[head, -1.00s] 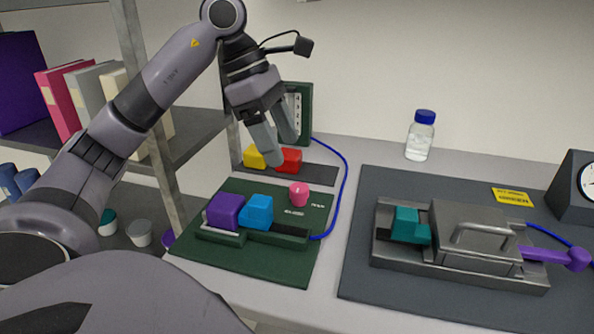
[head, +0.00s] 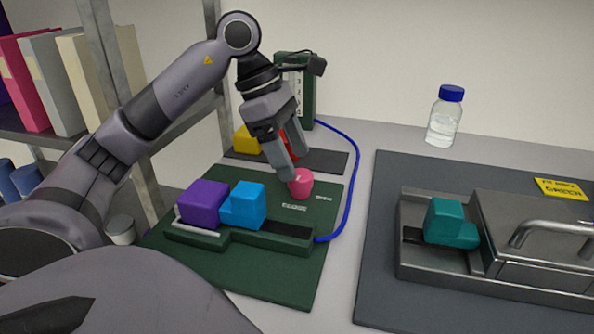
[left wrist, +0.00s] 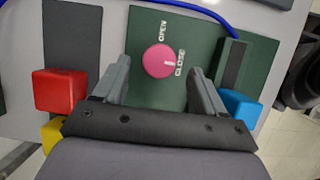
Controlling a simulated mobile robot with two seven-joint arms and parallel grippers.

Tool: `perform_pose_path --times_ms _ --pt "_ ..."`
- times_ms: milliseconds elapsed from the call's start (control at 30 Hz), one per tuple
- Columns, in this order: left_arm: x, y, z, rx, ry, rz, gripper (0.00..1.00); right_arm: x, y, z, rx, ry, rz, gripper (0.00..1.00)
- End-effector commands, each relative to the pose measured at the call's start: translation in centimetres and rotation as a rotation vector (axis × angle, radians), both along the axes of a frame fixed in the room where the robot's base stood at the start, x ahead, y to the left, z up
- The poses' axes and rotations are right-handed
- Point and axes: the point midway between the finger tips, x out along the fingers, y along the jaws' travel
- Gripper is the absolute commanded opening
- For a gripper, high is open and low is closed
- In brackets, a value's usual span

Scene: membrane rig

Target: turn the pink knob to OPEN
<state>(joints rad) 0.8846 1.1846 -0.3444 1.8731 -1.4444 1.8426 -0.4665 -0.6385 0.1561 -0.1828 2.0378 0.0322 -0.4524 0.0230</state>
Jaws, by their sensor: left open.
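The pink knob (head: 301,184) stands on a dark green board (head: 280,276), beside printed OPEN and CLOSE labels. In the left wrist view the knob (left wrist: 158,61) shows from above, with a pale mark on its top that appears to point toward CLOSE. My left gripper (head: 295,166) is open and empty. In the head view its fingertips are just above and behind the knob. In the left wrist view the knob lies ahead of and between the two fingers, with a gap on each side. My right gripper is not in view.
Purple (head: 204,203) and blue (head: 244,205) blocks sit on a fixture in front of the knob. Red (left wrist: 60,90) and yellow (head: 246,140) blocks lie behind. A blue tube (head: 352,190) runs along the right. A metal rig (head: 540,240) and bottle (head: 445,116) stand further right.

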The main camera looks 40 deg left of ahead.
Motion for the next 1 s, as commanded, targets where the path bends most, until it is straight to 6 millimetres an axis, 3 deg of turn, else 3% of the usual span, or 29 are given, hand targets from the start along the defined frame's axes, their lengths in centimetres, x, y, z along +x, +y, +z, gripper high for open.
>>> perform_pose_path --times_ms 200,533,567,700,733,1000 --pt "0.4 -0.9 -2.5 0.000 0.002 -0.001 0.71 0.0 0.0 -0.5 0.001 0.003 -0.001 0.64" --pt "0.6 -1.1 -2.9 0.000 0.000 0.000 0.71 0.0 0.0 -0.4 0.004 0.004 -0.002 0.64" --pt "0.6 -1.0 -2.8 0.000 0.000 0.000 0.65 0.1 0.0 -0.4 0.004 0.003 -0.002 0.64" --pt "0.5 -1.0 -2.8 0.000 0.000 0.000 0.19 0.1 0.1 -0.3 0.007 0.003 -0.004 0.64" --pt "0.5 -1.0 -2.8 0.000 0.000 0.000 0.15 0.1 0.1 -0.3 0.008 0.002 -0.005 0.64" --pt "0.5 -1.0 -2.8 0.000 0.000 0.018 0.15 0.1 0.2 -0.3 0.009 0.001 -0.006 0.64"
